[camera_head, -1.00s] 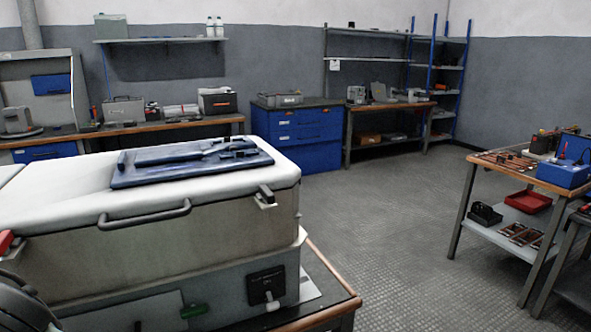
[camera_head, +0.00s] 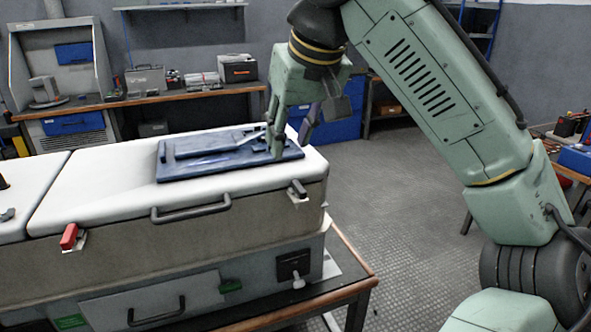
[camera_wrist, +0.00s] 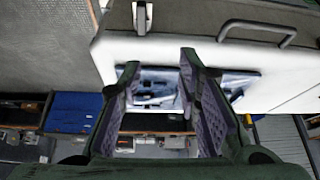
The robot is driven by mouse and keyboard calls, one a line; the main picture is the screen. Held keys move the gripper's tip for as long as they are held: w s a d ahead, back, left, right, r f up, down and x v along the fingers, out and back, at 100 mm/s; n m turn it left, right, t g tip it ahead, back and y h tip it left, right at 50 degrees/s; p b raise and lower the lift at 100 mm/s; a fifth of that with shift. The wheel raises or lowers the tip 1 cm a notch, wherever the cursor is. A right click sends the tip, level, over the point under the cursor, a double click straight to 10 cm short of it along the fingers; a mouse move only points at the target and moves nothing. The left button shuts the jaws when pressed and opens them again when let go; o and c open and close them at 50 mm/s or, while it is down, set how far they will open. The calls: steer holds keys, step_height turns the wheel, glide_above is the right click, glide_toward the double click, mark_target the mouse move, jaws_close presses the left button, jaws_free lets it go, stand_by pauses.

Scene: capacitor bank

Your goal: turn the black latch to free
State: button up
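The black latch (camera_head: 297,189) sits on a pale metal bracket at the front right corner of the white-lidded box (camera_head: 120,193). In the wrist view the black latch (camera_wrist: 141,14) shows at the top edge, above the gripper. My gripper (camera_head: 291,138) is in the air by the lid's right end, behind and above the latch, apart from it. Its fingers point down. In the wrist view my gripper (camera_wrist: 158,72) is open with nothing held between its fingers.
A blue panel (camera_head: 190,168) lies on the lid near my gripper. A dark handle (camera_head: 190,210) and a red latch (camera_head: 69,237) are on the box front, left of the black latch. A wood-edged table (camera_head: 350,291) carries the box. Open floor lies right of it.

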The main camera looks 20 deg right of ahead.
mark_target(300, 187)
steer(key=shift+m+g, duration=0.4)
steer(key=shift+g, duration=0.1)
steer(key=f, duration=0.3)
steer(key=w+d+f+p, duration=0.1)
steer(key=f, duration=0.2)
steer(key=d+f, duration=0.1)
steer(key=f, duration=0.2)
steer(key=shift+w+d+f, duration=0.15)
steer(key=shift+w+f, duration=0.1)
steer(key=shift+c, duration=0.5)
jaws_close()
